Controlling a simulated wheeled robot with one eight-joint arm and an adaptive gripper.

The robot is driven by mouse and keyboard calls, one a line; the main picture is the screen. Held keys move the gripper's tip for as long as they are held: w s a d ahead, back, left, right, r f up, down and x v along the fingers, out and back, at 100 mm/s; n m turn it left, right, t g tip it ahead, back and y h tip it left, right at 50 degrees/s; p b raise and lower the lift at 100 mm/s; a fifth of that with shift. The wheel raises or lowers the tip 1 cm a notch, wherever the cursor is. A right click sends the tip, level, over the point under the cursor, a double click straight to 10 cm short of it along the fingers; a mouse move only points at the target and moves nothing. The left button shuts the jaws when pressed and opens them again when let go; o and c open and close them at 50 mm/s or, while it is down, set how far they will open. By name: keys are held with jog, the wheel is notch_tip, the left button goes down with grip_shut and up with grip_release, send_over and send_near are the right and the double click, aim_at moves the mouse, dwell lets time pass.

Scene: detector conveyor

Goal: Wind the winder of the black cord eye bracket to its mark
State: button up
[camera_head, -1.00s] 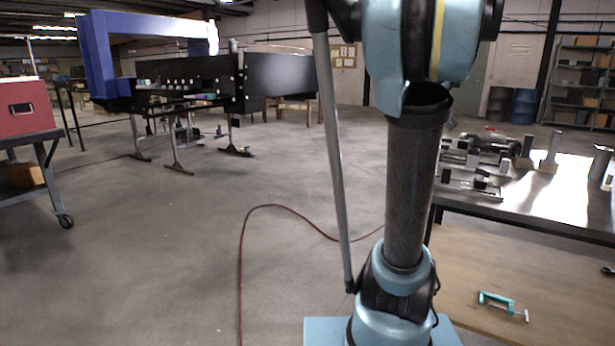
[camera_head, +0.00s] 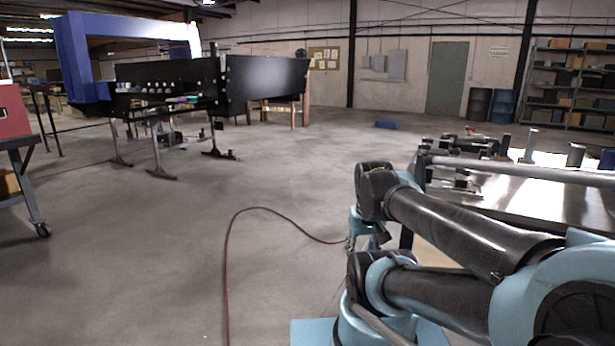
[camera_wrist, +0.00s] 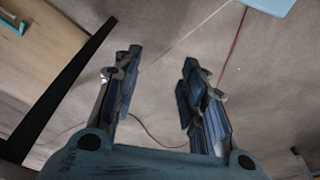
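I cannot pick out the black cord eye bracket or its winder in either view. In the head view my arm lies folded low at the right, in front of the metal-topped table (camera_head: 535,200). Several grey metal fixtures (camera_head: 465,145) stand on the table's far left part, too small and partly covered by my arm to tell apart.
A teal clamp (camera_wrist: 14,20) lies on a wooden board (camera_wrist: 45,40) beside a dark bar. A red hose (camera_head: 228,250) curves over the floor. The black conveyor (camera_head: 265,82) and blue arch (camera_head: 75,60) stand at the left.

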jog(key=o, duration=0.3)
jog(key=w+d+r+m, duration=0.3)
jog(key=w+d+r, duration=0.2)
jog(key=w+r, duration=0.5)
jog(key=w+d+r+m+g, duration=0.1)
jog(key=w+d+r+m, duration=0.2)
jog(key=w+d+r, duration=0.5)
jog(key=w+d+r+m+g, duration=0.1)
jog(key=w+d+r+m, duration=0.25)
jog(key=d+r, duration=0.85)
jog(key=w+d+r+m, duration=0.1)
jog(key=d+r+m, duration=0.1)
jog(key=d, duration=0.6)
jog(key=w+d+r+m, duration=0.1)
jog(key=d+r+m, duration=0.1)
jog(key=d, duration=0.6)
notch_tip(320, 180, down, 17)
jog(key=shift+w+f, duration=0.1)
jog(key=shift+f, duration=0.1)
jog(key=c, duration=1)
